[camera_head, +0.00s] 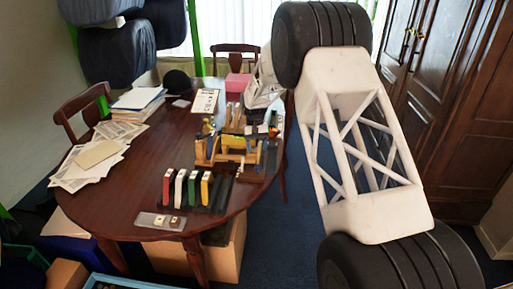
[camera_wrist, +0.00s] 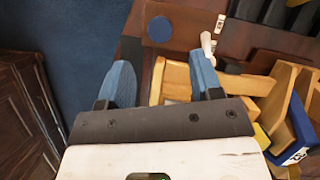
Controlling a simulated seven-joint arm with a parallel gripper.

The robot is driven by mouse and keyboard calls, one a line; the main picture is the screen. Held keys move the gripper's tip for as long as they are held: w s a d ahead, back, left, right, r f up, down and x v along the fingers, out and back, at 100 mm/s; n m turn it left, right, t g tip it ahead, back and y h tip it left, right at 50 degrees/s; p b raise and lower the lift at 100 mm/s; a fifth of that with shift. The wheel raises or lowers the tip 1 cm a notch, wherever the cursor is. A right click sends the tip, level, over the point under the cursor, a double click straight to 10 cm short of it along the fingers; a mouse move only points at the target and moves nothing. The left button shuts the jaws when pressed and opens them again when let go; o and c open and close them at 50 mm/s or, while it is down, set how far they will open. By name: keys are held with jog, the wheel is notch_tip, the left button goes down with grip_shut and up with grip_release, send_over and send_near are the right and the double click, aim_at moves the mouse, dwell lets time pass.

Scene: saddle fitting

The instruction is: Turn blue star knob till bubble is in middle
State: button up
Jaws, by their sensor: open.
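My gripper (camera_wrist: 160,66) is in the wrist view, its two blue fingers wide apart with nothing between them. A round blue knob-like piece (camera_wrist: 159,30) shows beyond the fingertips, roughly in line with the gap and apart from both fingers. I cannot make out star points on it. A small white piece (camera_wrist: 207,43) stands to its right, beyond the right finger. A tan wooden frame (camera_wrist: 175,82) lies partly behind the right finger. No bubble can be made out in either view. In the head view I cannot clearly tell the knob or the fingertips.
The round brown table (camera_head: 120,205) carries wooden parts (camera_head: 235,145), several black blocks with coloured bars (camera_head: 192,190), a small clear tray (camera_head: 160,221) and papers (camera_head: 85,170). In the wrist view, a blue-sided part (camera_wrist: 297,140) and yellow pieces crowd the right; dark blue floor lies left.

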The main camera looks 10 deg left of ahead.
aim_at(258, 166)
dwell(0.7)
jog(key=shift+x, duration=3.9)
jog(key=c, duration=0.9)
jog(key=shift+s+n+h, duration=0.1)
jog(key=shift+n+h, duration=0.2)
jog(key=shift+n, duration=0.5)
jog(key=shift+n+t+h, duration=0.4)
jog(key=shift+n+h, duration=0.1)
jog(key=shift+n, duration=1.1)
jog(key=o, duration=0.9)
